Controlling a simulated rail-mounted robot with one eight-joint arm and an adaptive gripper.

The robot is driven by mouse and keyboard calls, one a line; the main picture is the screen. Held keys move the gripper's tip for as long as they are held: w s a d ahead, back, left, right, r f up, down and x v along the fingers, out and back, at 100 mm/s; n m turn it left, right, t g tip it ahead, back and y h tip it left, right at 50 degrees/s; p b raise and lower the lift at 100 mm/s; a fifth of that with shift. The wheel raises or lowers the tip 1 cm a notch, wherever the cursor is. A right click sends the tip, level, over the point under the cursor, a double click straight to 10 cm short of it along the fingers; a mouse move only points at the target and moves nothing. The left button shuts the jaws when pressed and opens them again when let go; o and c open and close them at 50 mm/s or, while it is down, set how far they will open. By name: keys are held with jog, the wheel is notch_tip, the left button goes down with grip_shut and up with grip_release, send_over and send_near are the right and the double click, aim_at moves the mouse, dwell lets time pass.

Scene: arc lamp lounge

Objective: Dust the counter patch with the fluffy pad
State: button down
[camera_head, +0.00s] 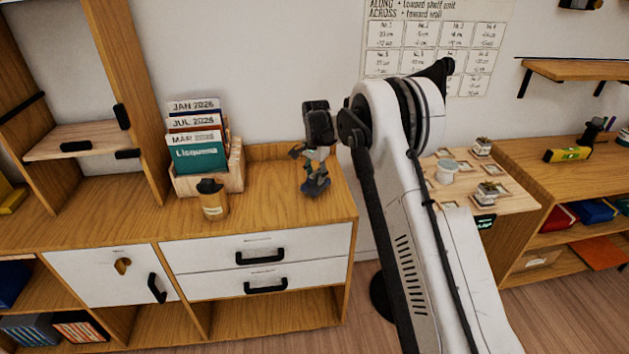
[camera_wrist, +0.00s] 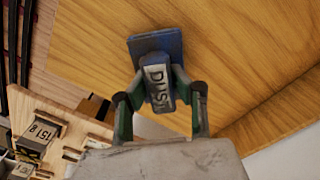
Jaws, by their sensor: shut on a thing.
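My gripper (camera_wrist: 160,98) is shut on the handle of the fluffy pad, a grey block marked "DUST" with a blue base (camera_wrist: 158,45). In the head view the pad (camera_head: 315,187) is at the right end of the wooden counter (camera_head: 265,205), below my gripper (camera_head: 313,168). The blue base is at or just above the wood; I cannot tell if it touches. No separately marked counter patch stands out in either view. The pad's underside is hidden.
A shelf unit (camera_head: 140,90) rises at the far left. The counter's right edge is close to the pad. A lower board with small pots (camera_head: 487,192) lies to the right.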

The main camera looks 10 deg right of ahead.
jog(key=shift+s+a+r, duration=0.1)
jog(key=shift+a+r, duration=0.05)
jog(key=shift+r, duration=0.45)
jog(key=shift+a+r, duration=0.15)
jog(key=shift+r, duration=0.45)
jog(key=shift+r+p, duration=0.8)
jog(key=shift+r, duration=1.5)
jog(key=shift+d, duration=0.1)
